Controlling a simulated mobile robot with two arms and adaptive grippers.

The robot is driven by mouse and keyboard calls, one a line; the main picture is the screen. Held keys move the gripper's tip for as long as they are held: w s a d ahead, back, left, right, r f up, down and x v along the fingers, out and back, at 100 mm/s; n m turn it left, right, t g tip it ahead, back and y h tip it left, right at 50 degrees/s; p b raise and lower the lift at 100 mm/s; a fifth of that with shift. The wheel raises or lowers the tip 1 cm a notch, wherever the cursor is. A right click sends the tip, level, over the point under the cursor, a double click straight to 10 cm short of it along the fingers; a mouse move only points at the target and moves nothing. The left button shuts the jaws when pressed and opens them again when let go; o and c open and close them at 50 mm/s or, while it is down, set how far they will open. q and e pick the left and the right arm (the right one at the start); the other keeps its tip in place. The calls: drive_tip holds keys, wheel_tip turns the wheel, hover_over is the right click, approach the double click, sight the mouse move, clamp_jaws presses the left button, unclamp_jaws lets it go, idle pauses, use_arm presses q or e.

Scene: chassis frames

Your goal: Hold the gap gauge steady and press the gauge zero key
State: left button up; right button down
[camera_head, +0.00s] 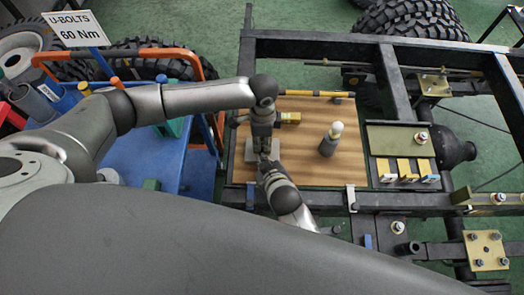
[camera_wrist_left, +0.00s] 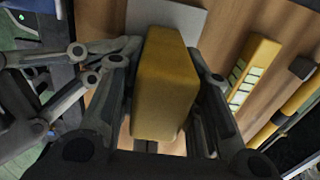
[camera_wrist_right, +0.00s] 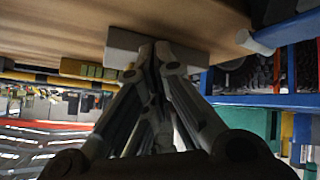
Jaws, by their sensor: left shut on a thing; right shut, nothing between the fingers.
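My left gripper (camera_head: 263,138) is shut on a yellow block (camera_wrist_left: 165,85), seemingly the gap gauge, with its fingers on both sides of it in the left wrist view. A light grey plate (camera_wrist_left: 180,20) lies beyond the block on the wooden board; it also shows in the right wrist view (camera_wrist_right: 120,47). My right gripper (camera_head: 264,163) is shut and empty, just on the near side of the left one. Its closed fingertips (camera_wrist_right: 155,48) overlap the grey plate in the right wrist view; I cannot tell whether they touch. I cannot make out the zero key.
A yellow box with pale green panels (camera_wrist_left: 252,72) lies on the board (camera_head: 310,172), right of the grippers. A grey bottle with a pale top (camera_head: 329,143) stands further right. Black frame rails (camera_head: 310,45) border the board. A blue bench (camera_head: 160,165) is at left.

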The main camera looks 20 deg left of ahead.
use_arm(q)
drive_tip(key=shift+s, duration=0.1)
use_arm(e)
drive_tip(key=shift+s+d+f, duration=0.1)
drive_tip(key=shift+s+f, duration=0.05)
drive_tip(key=shift+s, duration=0.05)
drive_tip(key=shift+s+d, duration=0.15)
drive_tip(key=shift+s, duration=0.4)
drive_tip(key=shift+s+d, duration=0.3)
drive_tip(key=shift+s, duration=0.7)
drive_tip(key=shift+s+d, duration=0.25)
drive_tip(key=shift+s, duration=0.7)
use_arm(q)
drive_tip(key=o, duration=1.2)
drive_tip(key=shift+r, duration=0.1)
